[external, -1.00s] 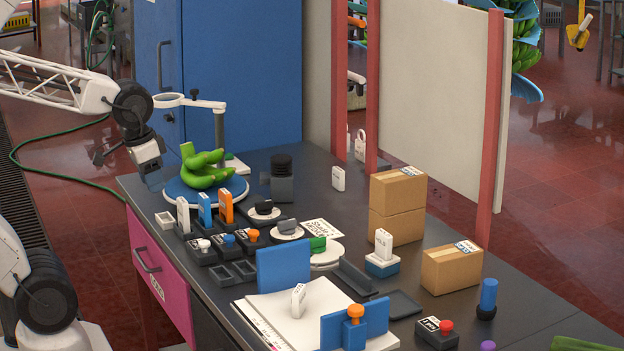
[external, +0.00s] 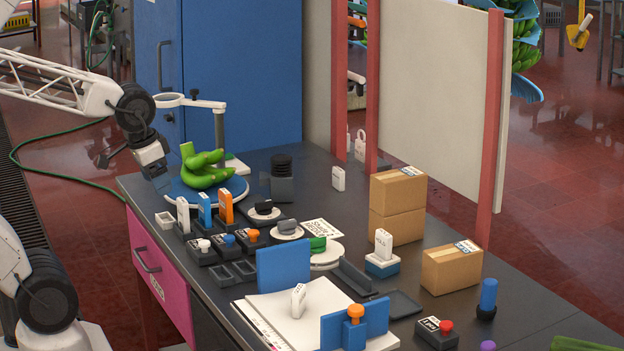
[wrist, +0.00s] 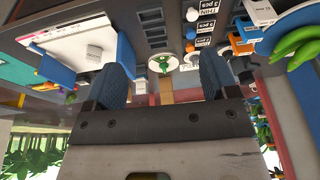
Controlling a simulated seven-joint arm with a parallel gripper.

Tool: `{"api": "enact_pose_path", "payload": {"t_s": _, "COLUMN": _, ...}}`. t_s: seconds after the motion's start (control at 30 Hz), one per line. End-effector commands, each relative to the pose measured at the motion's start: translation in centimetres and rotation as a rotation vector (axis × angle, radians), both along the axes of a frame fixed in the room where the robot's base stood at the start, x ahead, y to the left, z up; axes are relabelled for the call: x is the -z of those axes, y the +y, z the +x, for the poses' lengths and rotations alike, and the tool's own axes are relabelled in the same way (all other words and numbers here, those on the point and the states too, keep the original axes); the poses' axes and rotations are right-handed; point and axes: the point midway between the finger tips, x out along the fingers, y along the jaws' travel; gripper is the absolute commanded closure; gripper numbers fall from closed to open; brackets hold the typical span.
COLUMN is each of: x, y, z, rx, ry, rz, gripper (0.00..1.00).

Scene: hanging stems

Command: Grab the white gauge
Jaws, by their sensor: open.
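Several white gauge-like pieces are in view, and I cannot tell which one the task means. One white gauge (external: 183,214) stands in a dark holder beside a blue gauge (external: 204,208) and an orange gauge (external: 226,207). Another white piece (external: 383,243) stands on a blue-and-white block, one (external: 298,300) is on the white paper pad, and one (external: 338,178) stands near the back edge. My gripper (external: 152,163) is open and empty above the bench's left end, left of the green bananas. Its two blue fingers (wrist: 163,78) are spread in the wrist view.
Green bananas (external: 203,167) lie on a blue round plate beside a ring stand (external: 219,125). Dark stamps with coloured knobs stand in front of the gauge row. Cardboard boxes (external: 397,190) and a blue upright panel (external: 284,265) stand farther right. A blue cabinet (external: 240,70) is behind.

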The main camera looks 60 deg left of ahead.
Motion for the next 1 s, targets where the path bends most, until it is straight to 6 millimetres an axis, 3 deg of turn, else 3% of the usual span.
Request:
{"api": "enact_pose_path", "payload": {"t_s": 0.5, "x": 4.3, "y": 9.9, "z": 6.9, "rx": -0.124, "ry": -0.262, "rz": 0.173, "gripper": 0.2}}
{"api": "enact_pose_path", "payload": {"t_s": 1.0, "x": 8.5, "y": 18.2, "z": 10.5, "rx": -0.12, "ry": -0.517, "rz": 0.252, "gripper": 0.2}}
